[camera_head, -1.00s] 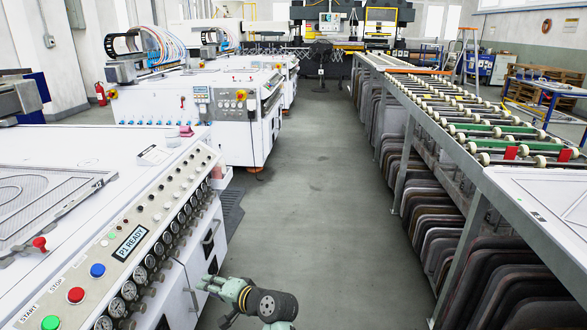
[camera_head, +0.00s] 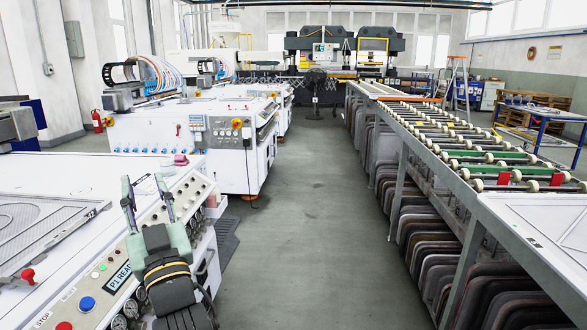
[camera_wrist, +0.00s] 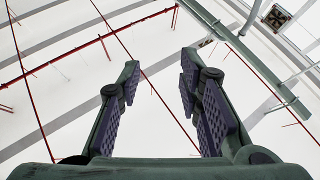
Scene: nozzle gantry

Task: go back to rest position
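My gripper (camera_head: 146,196) is raised in front of the near white machine's control panel in the head view, its fingers pointing up. Its two green fingers with dark ridged pads stand apart in the wrist view (camera_wrist: 160,88), with nothing between them. The wrist view looks up at the white ceiling with red pipes. In the head view my gripper and wrist hide part of the panel's gauges and the end of the "P1 READY" display (camera_head: 119,277).
The near white machine (camera_head: 60,183) with buttons and gauges stands at left. A second white machine (camera_head: 220,165) is beyond it. A long roller conveyor (camera_head: 465,150) runs along the right, with dark panels racked below. The grey aisle floor (camera_head: 300,225) between is clear.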

